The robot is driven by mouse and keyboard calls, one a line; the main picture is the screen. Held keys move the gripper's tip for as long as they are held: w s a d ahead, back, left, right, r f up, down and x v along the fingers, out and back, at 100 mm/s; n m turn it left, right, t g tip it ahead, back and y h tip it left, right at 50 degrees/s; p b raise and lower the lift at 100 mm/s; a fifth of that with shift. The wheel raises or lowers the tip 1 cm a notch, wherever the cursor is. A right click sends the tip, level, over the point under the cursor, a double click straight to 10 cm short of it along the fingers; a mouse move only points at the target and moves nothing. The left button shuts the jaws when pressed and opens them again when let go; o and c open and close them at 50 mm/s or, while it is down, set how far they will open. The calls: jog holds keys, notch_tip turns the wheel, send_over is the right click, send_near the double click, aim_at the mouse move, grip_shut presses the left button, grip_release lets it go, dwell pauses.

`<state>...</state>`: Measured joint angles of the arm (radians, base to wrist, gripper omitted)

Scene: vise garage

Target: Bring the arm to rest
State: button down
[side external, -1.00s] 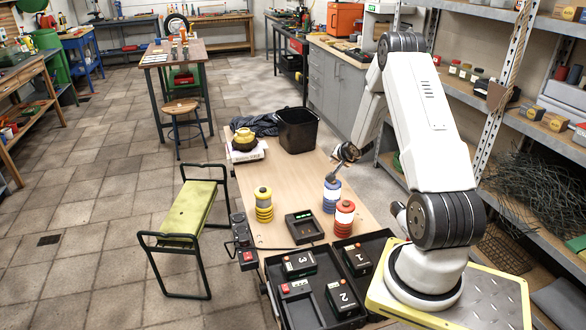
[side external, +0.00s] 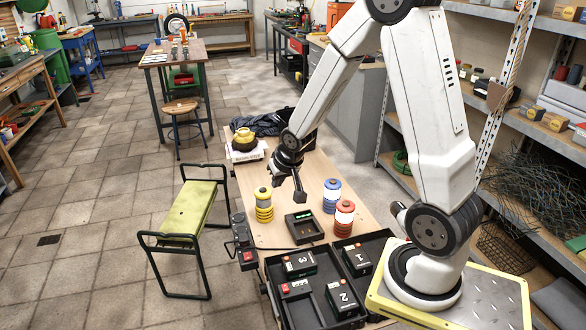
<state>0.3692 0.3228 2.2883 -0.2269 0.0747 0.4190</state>
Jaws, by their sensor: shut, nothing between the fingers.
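My gripper (side external: 300,197) hangs over the wooden bench (side external: 268,220), pointing down, above and a little behind the black charger (side external: 303,227). It is shut and holds nothing. The charger has a small green display and an empty top. A yellow banded cylinder (side external: 264,205) stands left of my gripper. A blue one (side external: 331,196) and a red one (side external: 344,218) stand to its right. My arm reaches up from its base at the right, bends at the top, and comes down to the bench.
Black trays (side external: 319,318) at the bench front hold several numbered battery packs (side external: 299,263). A black bin, partly hidden by my arm, and a dark cloth (side external: 262,124) are at the back. A green bench (side external: 189,212) stands left.

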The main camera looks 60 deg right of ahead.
jog(key=s+a+r+n+g+y, duration=0.1)
jog(key=s+a+n, duration=0.2)
jog(key=a, duration=0.4)
jog(key=s+a+r+n+g+y, duration=0.1)
jog(key=s+a+n, duration=0.2)
jog(key=s+a, duration=0.3)
jog(key=shift+s+a, duration=0.25)
jog(key=shift+a, duration=0.7)
